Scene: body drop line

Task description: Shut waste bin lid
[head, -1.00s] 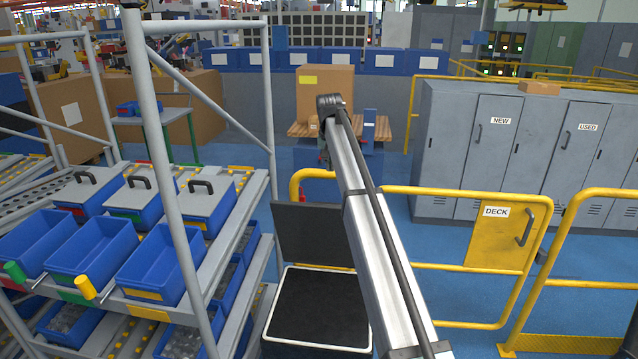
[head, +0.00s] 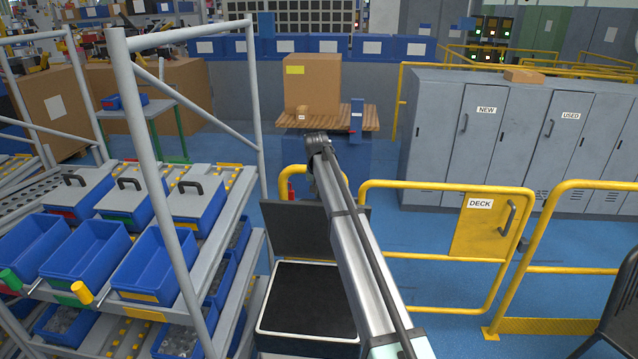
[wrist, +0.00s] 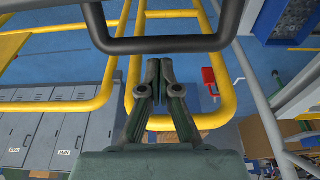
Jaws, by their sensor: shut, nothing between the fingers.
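The waste bin (head: 263,322) stands low in front of me in the head view, with a pale rim around a dark top. Its dark lid (head: 290,232) stands raised, roughly upright, at the bin's back edge. My arm crosses in front of the lid's right part and the bin's right side. In the head view my gripper is hidden. In the wrist view my gripper (wrist: 160,66) is shut with nothing between its fingers. A thick dark bar (wrist: 165,45) crosses close by its fingertips; I cannot tell what it belongs to or whether they touch.
A rack with blue bins (head: 155,268) stands close on the left. A yellow rail with a DECK gate (head: 487,225) is on the right, with grey lockers (head: 480,150) behind. A pallet with a cardboard box (head: 312,82) stands beyond the lid. Blue floor lies between.

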